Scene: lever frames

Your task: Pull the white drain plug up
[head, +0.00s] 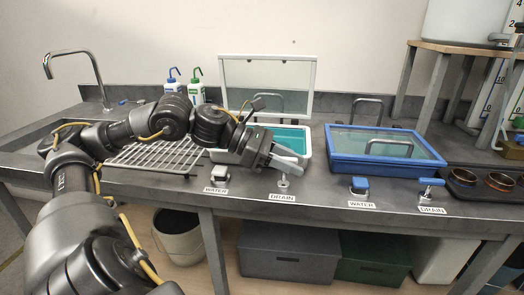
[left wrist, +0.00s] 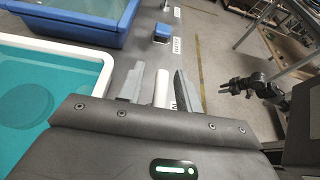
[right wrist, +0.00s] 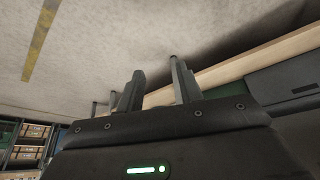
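The white drain plug (head: 284,181) stands on the counter behind its DRAIN label (head: 282,198), in front of the white-rimmed basin. My left gripper (head: 290,159) is just above it, pointing down to the right. In the left wrist view, the left gripper (left wrist: 157,85) is open, with the plug's white handle (left wrist: 161,88) showing between its fingers and a gap on each side. I cannot tell whether the fingertips reach down around the handle. My right gripper (right wrist: 157,82) is open and empty, low beside the bench.
The white basin (head: 308,145) holds teal liquid, its lid raised behind. A white water control (head: 219,173) stands left of the plug. A blue basin (head: 384,170), blue water control (head: 358,184) and blue drain plug (head: 430,187) are to the right. A wire rack (head: 155,157) lies left.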

